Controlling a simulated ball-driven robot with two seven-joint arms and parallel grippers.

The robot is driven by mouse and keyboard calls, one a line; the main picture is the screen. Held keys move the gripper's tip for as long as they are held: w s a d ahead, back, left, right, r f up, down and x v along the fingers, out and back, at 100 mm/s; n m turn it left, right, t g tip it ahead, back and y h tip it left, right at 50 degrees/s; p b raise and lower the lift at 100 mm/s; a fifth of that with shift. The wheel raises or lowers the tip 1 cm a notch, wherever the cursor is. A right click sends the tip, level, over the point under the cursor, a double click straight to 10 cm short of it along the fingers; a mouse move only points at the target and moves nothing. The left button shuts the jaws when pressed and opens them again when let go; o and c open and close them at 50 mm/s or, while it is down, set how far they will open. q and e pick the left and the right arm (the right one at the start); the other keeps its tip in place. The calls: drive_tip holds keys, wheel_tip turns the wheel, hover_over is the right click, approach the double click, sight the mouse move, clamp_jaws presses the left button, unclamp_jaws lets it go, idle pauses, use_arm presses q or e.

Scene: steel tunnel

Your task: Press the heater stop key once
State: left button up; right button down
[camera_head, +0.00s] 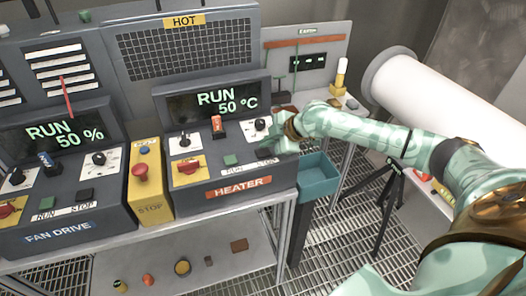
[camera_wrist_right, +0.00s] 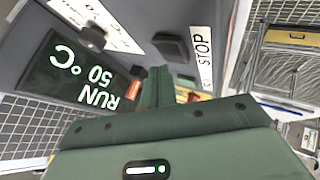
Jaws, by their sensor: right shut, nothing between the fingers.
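The dark stop key (camera_wrist_right: 172,47) shows in the right wrist view beside the white STOP label (camera_wrist_right: 202,45). My right gripper is shut and empty over the right part of the heater panel. Its fingertips (camera_wrist_right: 157,80) appear close to the key, but I cannot tell whether they touch it. My left gripper is not in view.
A green key (camera_head: 230,160), a red knob (camera_head: 188,168) and an orange-capped switch (camera_head: 217,124) are on the heater panel. A yellow stop box (camera_head: 147,180) and the fan drive console (camera_head: 55,190) stand left. A teal bin (camera_head: 318,172) is right of the bench.

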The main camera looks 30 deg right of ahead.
sight(267, 152)
drive_tip(key=shift+f, duration=0.4)
drive_tip(key=shift+f, duration=0.5)
idle(0.8)
drive_tip(key=shift+r, duration=0.15)
drive_tip(key=shift+r+p, duration=0.7)
drive_tip(key=shift+r, duration=0.1)
wheel_tip(267, 152, up, 5)
drive_tip(key=p, duration=0.5)
